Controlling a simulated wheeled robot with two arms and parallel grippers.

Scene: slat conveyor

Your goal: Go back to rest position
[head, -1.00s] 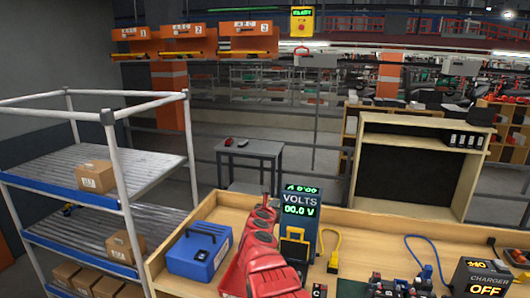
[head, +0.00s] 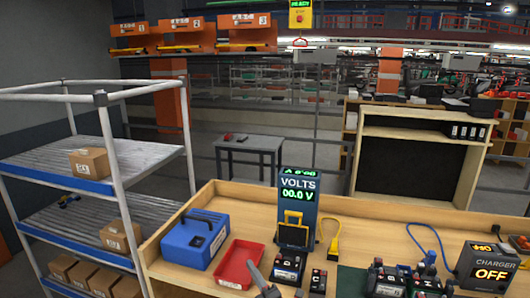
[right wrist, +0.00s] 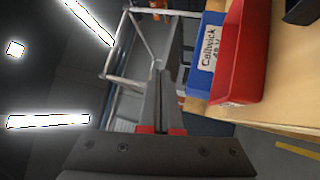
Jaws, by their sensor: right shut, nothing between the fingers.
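My right gripper (head: 254,271) shows at the bottom edge of the head view, in front of the red tray. In the right wrist view its fingers (right wrist: 158,78) are together with nothing between them. The red tray (head: 240,262) lies on the wooden bench and looks empty; it also shows in the right wrist view (right wrist: 236,65), to the right of the fingers and apart from them. My left gripper is out of view.
The wooden bench (head: 380,209) carries a blue case (head: 194,240), a volts meter (head: 298,205), a charger (head: 488,266) reading OFF and several dark blocks. A roller rack (head: 104,190) with boxes stands left. A grey table (head: 250,143) stands behind.

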